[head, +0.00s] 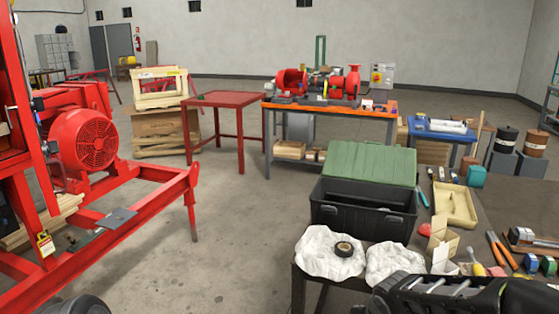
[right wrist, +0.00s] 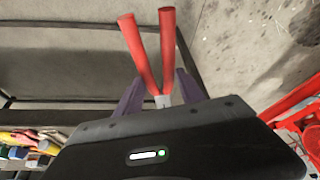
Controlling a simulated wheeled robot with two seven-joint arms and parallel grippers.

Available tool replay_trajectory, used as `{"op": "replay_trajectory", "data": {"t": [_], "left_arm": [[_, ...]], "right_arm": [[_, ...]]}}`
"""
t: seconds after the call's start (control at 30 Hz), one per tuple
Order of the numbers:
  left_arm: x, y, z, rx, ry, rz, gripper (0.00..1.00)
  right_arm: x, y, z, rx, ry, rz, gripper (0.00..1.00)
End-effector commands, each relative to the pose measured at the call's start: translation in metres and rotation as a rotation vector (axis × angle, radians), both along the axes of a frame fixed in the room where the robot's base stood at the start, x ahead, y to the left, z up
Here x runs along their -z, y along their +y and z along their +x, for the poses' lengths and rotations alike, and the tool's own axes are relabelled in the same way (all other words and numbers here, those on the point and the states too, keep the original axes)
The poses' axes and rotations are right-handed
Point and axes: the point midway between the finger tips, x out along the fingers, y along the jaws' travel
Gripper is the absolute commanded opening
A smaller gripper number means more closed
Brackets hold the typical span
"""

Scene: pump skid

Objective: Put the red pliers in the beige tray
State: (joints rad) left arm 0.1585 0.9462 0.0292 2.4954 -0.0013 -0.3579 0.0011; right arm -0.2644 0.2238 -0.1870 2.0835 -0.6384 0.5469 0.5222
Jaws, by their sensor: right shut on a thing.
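The red pliers (right wrist: 145,50) show in the right wrist view, with their two red handles spread and pointing away from the gripper. My right gripper (right wrist: 160,92) is shut on them near the pivot, between its purple fingers. Their jaw end is hidden by the gripper body. The beige tray (head: 455,205) lies on the dark bench at the right of the head view, beside the green-lidded black box. A small light item lies in it. My black right arm shows at the bottom right of the head view, apart from the tray. My left gripper is not in view.
The black toolbox (head: 352,216) with its green lid (head: 370,163) raised stands left of the tray. Open floor lies to the left.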

Motion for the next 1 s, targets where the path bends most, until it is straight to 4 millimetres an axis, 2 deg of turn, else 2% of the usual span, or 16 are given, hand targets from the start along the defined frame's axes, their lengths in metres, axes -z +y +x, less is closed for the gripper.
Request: {"op": "replay_trajectory", "data": {"t": [0.33,0.43,0.57,0.7,0.8,0.9,1.0], "left_arm": [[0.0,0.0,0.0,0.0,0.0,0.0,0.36],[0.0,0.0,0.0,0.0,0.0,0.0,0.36],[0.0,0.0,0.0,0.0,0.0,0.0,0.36],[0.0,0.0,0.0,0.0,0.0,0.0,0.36],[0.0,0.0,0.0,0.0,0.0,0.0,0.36],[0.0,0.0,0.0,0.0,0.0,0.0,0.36],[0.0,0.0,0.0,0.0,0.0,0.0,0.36]], "right_arm": [[0.0,0.0,0.0,0.0,-0.001,0.0,0.13],[0.008,0.002,-0.001,-0.003,0.003,0.004,0.13],[0.042,0.009,-0.007,-0.01,0.019,0.013,0.13],[0.095,0.013,-0.021,-0.013,0.03,0.017,0.13],[0.123,0.008,-0.031,-0.008,0.021,0.009,0.13],[0.135,0.002,-0.036,-0.004,0.007,0.001,0.13],[0.138,0.0,-0.037,-0.001,-0.002,0.0,0.13]]}}
